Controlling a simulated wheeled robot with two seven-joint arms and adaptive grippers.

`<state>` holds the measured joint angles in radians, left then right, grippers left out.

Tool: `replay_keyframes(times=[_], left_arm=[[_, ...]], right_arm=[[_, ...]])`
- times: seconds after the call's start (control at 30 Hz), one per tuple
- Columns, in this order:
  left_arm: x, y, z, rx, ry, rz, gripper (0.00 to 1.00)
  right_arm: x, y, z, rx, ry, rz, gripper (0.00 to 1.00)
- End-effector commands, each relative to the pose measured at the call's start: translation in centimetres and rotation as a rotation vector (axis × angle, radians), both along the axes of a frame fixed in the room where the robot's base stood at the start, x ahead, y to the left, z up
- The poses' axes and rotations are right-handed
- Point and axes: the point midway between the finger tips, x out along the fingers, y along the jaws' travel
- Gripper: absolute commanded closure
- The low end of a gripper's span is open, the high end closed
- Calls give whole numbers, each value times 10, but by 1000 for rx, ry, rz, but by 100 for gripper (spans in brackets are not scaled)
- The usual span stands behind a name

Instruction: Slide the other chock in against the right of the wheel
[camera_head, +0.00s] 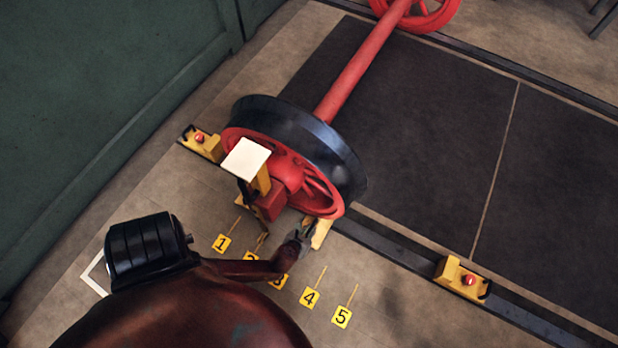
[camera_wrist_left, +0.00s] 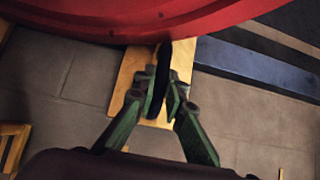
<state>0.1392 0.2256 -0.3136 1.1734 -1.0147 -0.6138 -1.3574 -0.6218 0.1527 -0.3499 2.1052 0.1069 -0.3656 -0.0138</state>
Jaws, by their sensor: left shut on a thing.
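The red wheel (camera_head: 318,193) with its dark tyre stands on the rail, its red axle running to the upper right. A pale wooden chock (camera_head: 322,233) lies by the wheel's lower right. It also shows in the wrist view (camera_wrist_left: 182,60), its far end passing under the red rim (camera_wrist_left: 130,22). My left gripper (camera_head: 302,236) is shut on the chock's dark upright grip (camera_wrist_left: 160,80). The wheel's edge hides the chock's far end, so I cannot tell whether they touch. My right gripper is not in view.
Yellow blocks with red knobs sit on the rail at left (camera_head: 207,145) and right (camera_head: 462,278). A yellow post with a white square top (camera_head: 246,158) stands before the wheel. Numbered yellow floor markers (camera_head: 310,298) lie nearby. Floor right of them is clear.

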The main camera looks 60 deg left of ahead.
Motion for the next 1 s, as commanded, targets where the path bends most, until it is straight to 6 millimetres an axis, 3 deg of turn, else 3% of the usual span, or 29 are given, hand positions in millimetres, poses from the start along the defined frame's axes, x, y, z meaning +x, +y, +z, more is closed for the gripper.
replay_keyframes(times=[0.13, 0.17, 0.43, 0.63, 1.0], left_arm=[[2, -1, 1, 0, -2, -2, 100], [2, -1, 1, 0, -2, -2, 88], [1, -1, 0, 0, -1, -2, 69], [0, -1, -1, -1, 2, -1, 68], [1, -1, 0, -1, 0, -2, 46]], right_arm=[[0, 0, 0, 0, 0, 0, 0], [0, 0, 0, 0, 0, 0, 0], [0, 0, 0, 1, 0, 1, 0], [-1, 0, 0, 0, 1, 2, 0], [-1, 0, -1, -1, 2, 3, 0]])
